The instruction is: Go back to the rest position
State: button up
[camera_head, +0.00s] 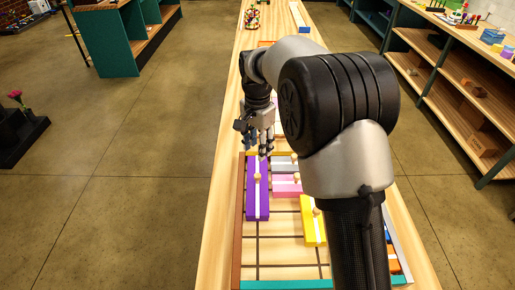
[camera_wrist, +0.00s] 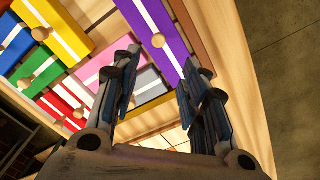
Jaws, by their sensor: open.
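My gripper (camera_head: 262,140) is above the long wooden table (camera_head: 215,235), at the far end of a purple block (camera_head: 257,205) with a white stripe and a wooden knob. In the wrist view my gripper (camera_wrist: 160,85) has its two fingers spread with nothing between them. The purple block (camera_wrist: 152,30) shows beyond the fingers there. A grey block (camera_wrist: 150,82) shows partly behind the left finger. My arm hides part of the table's right side in the head view.
A pink block (camera_head: 287,188) and a yellow block (camera_head: 310,228) lie on the framed board beside the purple one. Shelves (camera_head: 455,85) stand to the right, a green cabinet (camera_head: 110,45) at the back left. The floor (camera_head: 110,150) left of the table is clear.

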dwell(0.3)
jog(key=s+d+r+n+t, duration=0.1)
jog(key=s+d+r+n, duration=0.1)
jog(key=s+d+r, duration=0.4)
jog(key=s+d+r+n+t, duration=0.1)
jog(key=s+d+r+n, duration=0.15)
jog(key=s+r, duration=0.6)
jog(key=s+d+f+n+t, duration=0.1)
jog(key=s+n, duration=0.1)
jog(key=s, duration=0.7)
jog(key=s+d+f+n+t, duration=0.1)
jog(key=s+d+f+n, duration=0.1)
jog(key=s, duration=0.7)
jog(key=shift+s+d+n+t, duration=0.2)
jog(key=shift+s+n+t, duration=0.1)
jog(key=shift+n, duration=0.15)
